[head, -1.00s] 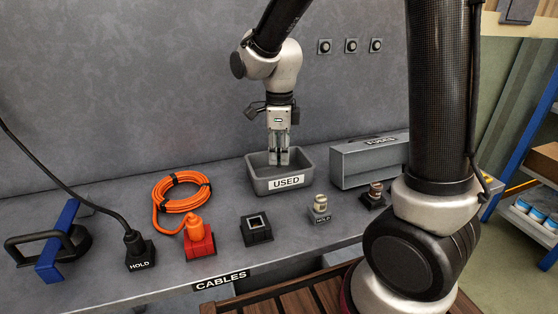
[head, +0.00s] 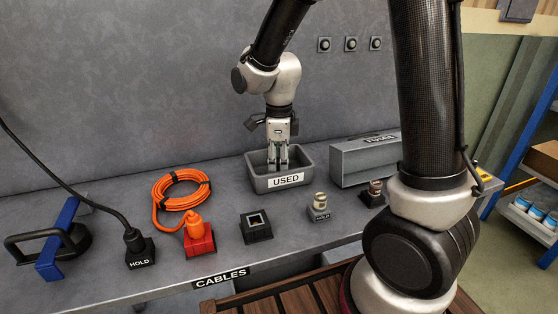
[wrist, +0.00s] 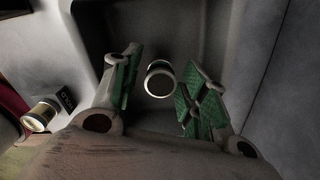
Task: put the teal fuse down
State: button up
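My gripper (head: 278,158) points down into the grey bin labelled USED (head: 258,184). In the wrist view my gripper (wrist: 162,92) has its two green-padded fingers apart, with a gap on each side of a short cylinder (wrist: 159,79).
An empty black socket (head: 256,228), an orange cable (head: 180,192) and a grey box (head: 362,162) are also on the bench.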

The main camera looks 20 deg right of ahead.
aim_at(279, 160)
notch_tip(279, 160, up, 13)
jog(key=s+d+r+n+t, duration=0.2)
jog(key=s+d+n, duration=0.5)
jog(key=s+n, duration=0.2)
jog(key=s+d+r+n+t, duration=0.1)
jog(key=s+d+n+t, duration=0.1)
jog(key=s+d+n, duration=0.5)
jog(key=s+n, duration=0.3)
jog(key=n, duration=0.3)
jog(key=shift+d+r+n, duration=0.3)
jog(key=shift+d+r, duration=0.1)
dwell(0.5)
